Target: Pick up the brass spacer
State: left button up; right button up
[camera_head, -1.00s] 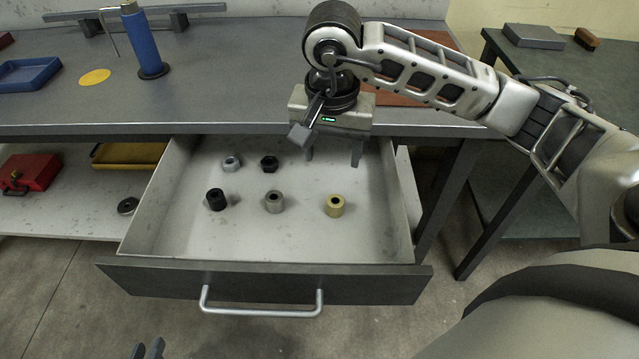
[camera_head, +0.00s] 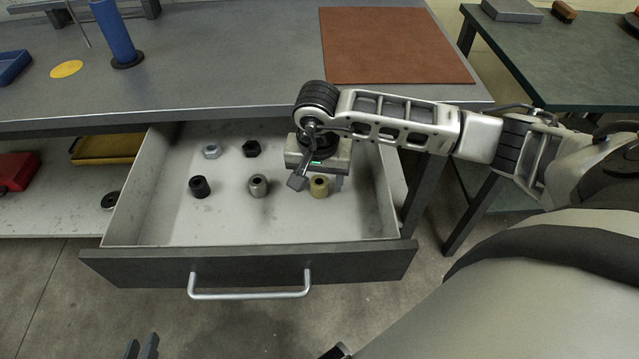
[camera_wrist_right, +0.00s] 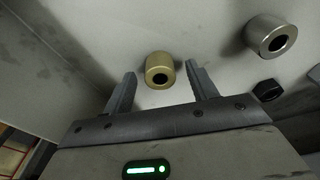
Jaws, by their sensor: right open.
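The brass spacer (camera_head: 319,186) is a short gold cylinder with a dark hole, standing in the open drawer (camera_head: 240,225) on its right side. It also shows in the right wrist view (camera_wrist_right: 160,72), between the two fingertips with a gap on each side. My right gripper (camera_head: 321,181) is open and empty, pointing down over the spacer and partly covering it in the head view. Whether the fingertips are level with the spacer or above it is unclear. My left gripper (camera_head: 142,347) shows only its fingertips at the bottom edge, in front of the drawer.
A grey spacer (camera_head: 258,186) stands left of the brass one, with a black spacer (camera_head: 200,187) further left. A light nut (camera_head: 211,151) and black nut (camera_head: 251,148) lie behind. The drawer walls and front handle (camera_head: 250,294) surround them. The bench top overhangs behind.

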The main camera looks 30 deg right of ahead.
jog(key=shift+f, duration=0.5)
jog(key=shift+w, duration=0.1)
jog(key=c, duration=1.2)
jog(key=shift+o, duration=0.2)
jog(key=shift+r, duration=0.1)
